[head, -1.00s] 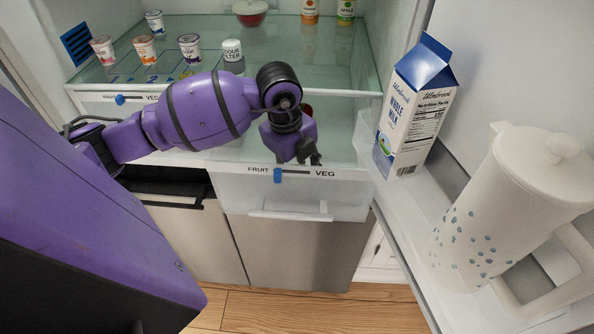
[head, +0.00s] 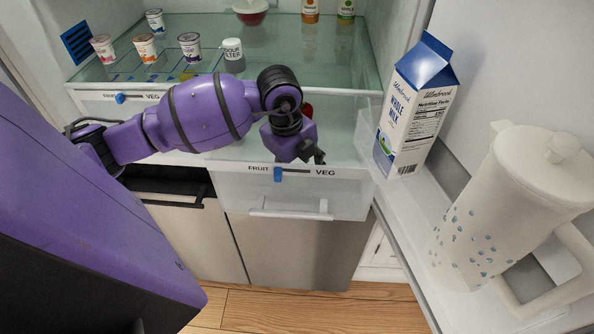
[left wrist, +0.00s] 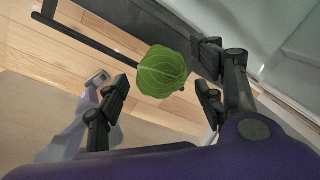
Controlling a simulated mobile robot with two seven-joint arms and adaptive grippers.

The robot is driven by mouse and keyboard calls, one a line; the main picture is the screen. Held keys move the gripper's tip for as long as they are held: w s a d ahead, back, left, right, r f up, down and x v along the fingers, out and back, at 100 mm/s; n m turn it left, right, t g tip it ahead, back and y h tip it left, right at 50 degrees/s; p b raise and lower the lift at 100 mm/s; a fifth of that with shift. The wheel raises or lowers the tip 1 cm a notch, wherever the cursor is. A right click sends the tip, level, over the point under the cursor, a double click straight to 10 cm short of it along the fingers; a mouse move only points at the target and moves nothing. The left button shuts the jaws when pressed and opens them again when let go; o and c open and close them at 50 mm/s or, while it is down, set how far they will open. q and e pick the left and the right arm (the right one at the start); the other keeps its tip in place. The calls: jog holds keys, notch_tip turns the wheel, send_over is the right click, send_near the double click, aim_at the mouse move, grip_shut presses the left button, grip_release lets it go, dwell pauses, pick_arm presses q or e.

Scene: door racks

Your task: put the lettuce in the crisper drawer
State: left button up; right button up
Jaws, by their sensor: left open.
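The crisper drawer (head: 292,194) is the clear front bin below the glass shelf, with a FRUIT–VEG slider; it stands pulled out. My left gripper (head: 312,154) is over its front edge. In the left wrist view my left gripper (left wrist: 162,92) has its fingers spread wide. The green, leafy round lettuce (left wrist: 161,71) shows beyond and between the fingertips, with gaps on both sides. I cannot tell what it rests on; wooden floor and a dark bar show behind it. The lettuce is not visible in the head view. My right gripper is not in view.
Several cups, including a sour-labelled one (head: 233,55), stand on the glass shelf (head: 300,62). A red object (head: 307,109) shows behind my gripper. On the right, the open door holds a milk carton (head: 416,108) and a white pitcher (head: 505,215).

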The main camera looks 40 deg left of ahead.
pick_arm(q)
notch_tip(320, 180, up, 12)
jog(key=s, duration=0.1)
jog(key=shift+s+a, duration=0.3)
jog(key=shift+s, duration=0.1)
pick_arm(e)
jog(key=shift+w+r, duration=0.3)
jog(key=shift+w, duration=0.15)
pick_arm(q)
jog(key=shift+f, duration=0.15)
